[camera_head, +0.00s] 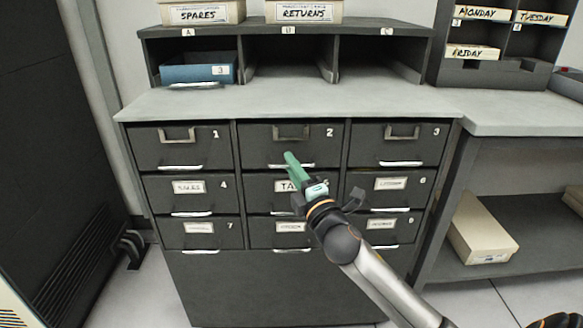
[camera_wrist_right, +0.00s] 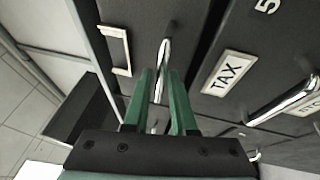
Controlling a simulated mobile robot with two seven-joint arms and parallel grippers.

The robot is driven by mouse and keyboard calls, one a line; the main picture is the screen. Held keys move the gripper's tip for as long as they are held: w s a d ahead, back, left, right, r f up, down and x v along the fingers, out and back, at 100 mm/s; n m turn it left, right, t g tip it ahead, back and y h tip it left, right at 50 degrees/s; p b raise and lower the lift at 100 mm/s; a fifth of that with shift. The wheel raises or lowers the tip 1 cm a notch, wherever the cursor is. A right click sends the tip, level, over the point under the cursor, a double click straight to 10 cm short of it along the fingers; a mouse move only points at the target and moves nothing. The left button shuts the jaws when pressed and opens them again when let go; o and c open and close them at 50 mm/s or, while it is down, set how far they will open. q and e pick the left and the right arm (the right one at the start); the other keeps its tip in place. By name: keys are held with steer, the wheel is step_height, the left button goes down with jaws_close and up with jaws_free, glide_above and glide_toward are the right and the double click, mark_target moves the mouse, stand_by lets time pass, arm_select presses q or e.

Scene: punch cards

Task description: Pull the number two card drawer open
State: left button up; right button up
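The number two card drawer (camera_head: 262,148) is in the top row, middle column of the dark cabinet. Its front is flush with its neighbours, so it is closed. It has an empty label frame, which also shows in the wrist view (camera_wrist_right: 127,50), and a chrome bar handle (camera_wrist_right: 164,60) along its lower edge. My right gripper (camera_head: 289,156) reaches up to this handle. In the right wrist view its green fingers (camera_wrist_right: 160,78) stand on either side of the bar, open, with a narrow gap; firm contact is not clear. My left gripper is not in view.
Drawer 1 (camera_head: 160,152), drawer 3 (camera_head: 375,152) and the TAX drawer (camera_wrist_right: 262,85) below have similar handles. The grey countertop (camera_head: 270,100) overhangs the top row. A blue tray (camera_head: 200,75) sits in the shelf above. A lower bench (camera_head: 515,115) stands right.

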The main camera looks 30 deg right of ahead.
steer(key=shift+w, duration=0.2)
jaws_close()
stand_by(1.4)
